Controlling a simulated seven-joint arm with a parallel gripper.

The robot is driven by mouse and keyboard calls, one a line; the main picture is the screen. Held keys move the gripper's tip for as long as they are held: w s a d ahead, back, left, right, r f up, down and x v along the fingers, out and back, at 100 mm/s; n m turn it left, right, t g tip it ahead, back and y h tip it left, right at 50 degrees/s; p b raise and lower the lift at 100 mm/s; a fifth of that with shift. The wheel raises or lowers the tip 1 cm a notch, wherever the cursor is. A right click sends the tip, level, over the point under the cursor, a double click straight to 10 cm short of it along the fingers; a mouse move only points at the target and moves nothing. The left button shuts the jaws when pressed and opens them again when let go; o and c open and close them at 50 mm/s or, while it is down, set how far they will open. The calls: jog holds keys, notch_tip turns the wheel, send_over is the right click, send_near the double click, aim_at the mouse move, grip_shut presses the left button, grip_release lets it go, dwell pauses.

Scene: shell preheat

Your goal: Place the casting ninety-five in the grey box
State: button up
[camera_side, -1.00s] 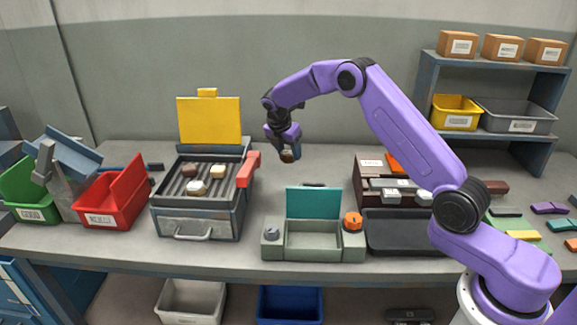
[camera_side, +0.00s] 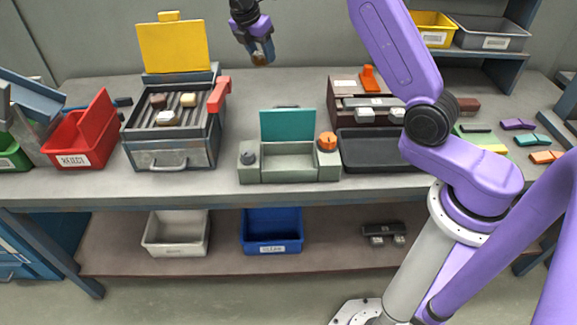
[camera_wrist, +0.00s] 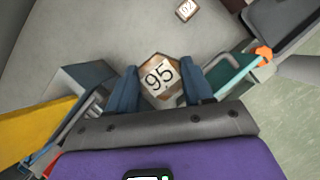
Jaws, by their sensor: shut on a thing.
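My gripper (camera_side: 260,53) is shut on the casting ninety-five (camera_side: 259,61), held in the air behind the teal-lidded station. In the wrist view the casting (camera_wrist: 160,76) shows a pale label reading "95" between the two blue fingers. Two boxes look grey. A pale grey bin (camera_side: 152,244) stands on the lower shelf under the table. A darker grey bin (camera_side: 490,41) with a label stands on the rack at the upper right. Both labels are too small to read.
A grill (camera_side: 205,128) with a raised yellow lid holds several castings. A red "REJECT" bin (camera_side: 75,160) is at left, a blue bin (camera_side: 272,249) on the lower shelf. The station with teal lid (camera_side: 287,125) and a black tray (camera_side: 375,166) are in front.

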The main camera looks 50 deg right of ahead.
jog(key=s+a+f+m+g, duration=0.1)
jog(key=s+a+m+g, duration=0.2)
jog(key=s, duration=1.2)
jog(key=s+a+m, duration=0.3)
jog(key=s+m, duration=0.2)
jog(key=s, duration=1.1)
send_over(293, 166)
jog(key=a, duration=0.1)
jog(key=shift+y, duration=0.3)
notch_tip(293, 166, down, 18)
jog(key=shift+a, duration=0.1)
jog(key=shift+w+f, duration=0.2)
jog(key=shift+f, duration=0.1)
jog(key=shift+w+f, duration=0.2)
jog(key=shift+f, duration=1.55)
jog(key=shift+f, duration=0.15)
